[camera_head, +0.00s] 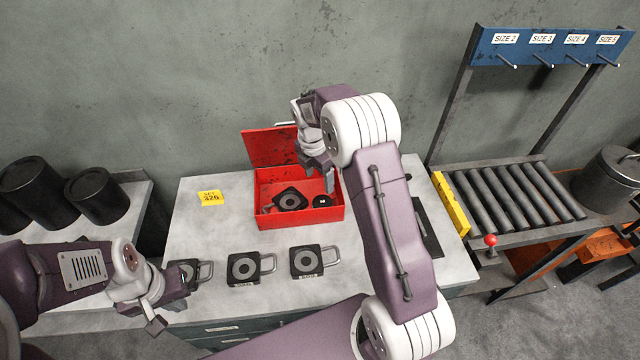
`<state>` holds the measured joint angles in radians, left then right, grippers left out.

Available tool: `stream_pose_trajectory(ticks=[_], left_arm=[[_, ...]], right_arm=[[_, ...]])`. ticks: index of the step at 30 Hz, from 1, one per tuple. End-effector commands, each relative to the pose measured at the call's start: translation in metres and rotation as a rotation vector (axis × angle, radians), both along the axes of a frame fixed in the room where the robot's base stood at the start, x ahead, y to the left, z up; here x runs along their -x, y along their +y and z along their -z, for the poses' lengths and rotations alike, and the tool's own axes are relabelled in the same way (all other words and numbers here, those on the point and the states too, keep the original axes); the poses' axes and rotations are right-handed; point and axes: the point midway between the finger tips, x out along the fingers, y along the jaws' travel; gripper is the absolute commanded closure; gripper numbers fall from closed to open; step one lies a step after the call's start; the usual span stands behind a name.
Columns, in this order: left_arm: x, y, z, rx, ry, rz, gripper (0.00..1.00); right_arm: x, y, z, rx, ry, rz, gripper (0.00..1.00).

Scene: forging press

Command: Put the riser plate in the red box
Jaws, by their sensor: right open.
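The red box (322,215) stands on the grey table with its lid (268,148) open at the back left. In it lie a black square plate with a round ring (290,199), tilted, and a round black disc (322,201). My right gripper (322,180) is open above the box, in front of part of its back wall. Three black square plates with handles stand in a row in front of the box: a left one (186,270), a middle one (243,267) and a right one (306,262). Their labels are too small to read, so I cannot tell which is the riser plate. My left gripper (168,308) is low at the table's front, by the left plate and partly hiding it; its jaw opening is unclear.
A yellow tag (211,198) lies left of the box. Black cylinders (97,195) stand on a side table at the left. A dark flat item (425,225) lies behind my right arm. A roller conveyor (510,198) and a blue peg rack (550,47) are at the right.

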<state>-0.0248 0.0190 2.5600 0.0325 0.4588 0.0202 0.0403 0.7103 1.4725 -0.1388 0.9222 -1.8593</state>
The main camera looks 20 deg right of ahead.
Motion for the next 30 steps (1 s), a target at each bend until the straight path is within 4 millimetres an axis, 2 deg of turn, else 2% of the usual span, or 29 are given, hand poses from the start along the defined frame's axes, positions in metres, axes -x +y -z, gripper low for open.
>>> stream_pose_trajectory(ticks=[2,5,12,15,18,22,30], left_arm=[[0.0,0.0,0.0,0.0,0.0,0.0,1.0],[0.0,0.0,0.0,0.0,0.0,0.0,1.0],[0.0,0.0,0.0,0.0,0.0,0.0,1.0],[0.0,0.0,0.0,0.0,0.0,0.0,1.0],[0.0,0.0,0.0,0.0,0.0,0.0,1.0],[0.0,0.0,0.0,0.0,0.0,0.0,1.0],[0.0,0.0,0.0,0.0,0.0,0.0,1.0]], right_arm=[[0.006,0.003,-0.002,-0.008,-0.009,0.059,0.3],[0.029,0.012,-0.009,-0.038,-0.039,0.282,0.3],[0.123,0.04,-0.02,-0.147,-0.115,1.129,0.3],[0.163,0.047,-0.019,-0.183,-0.129,1.452,0.3],[0.193,0.051,-0.016,-0.207,-0.136,1.7,0.3],[0.215,0.054,-0.013,-0.221,-0.138,1.878,0.3],[0.219,0.054,-0.012,-0.222,-0.138,1.92,0.3]])
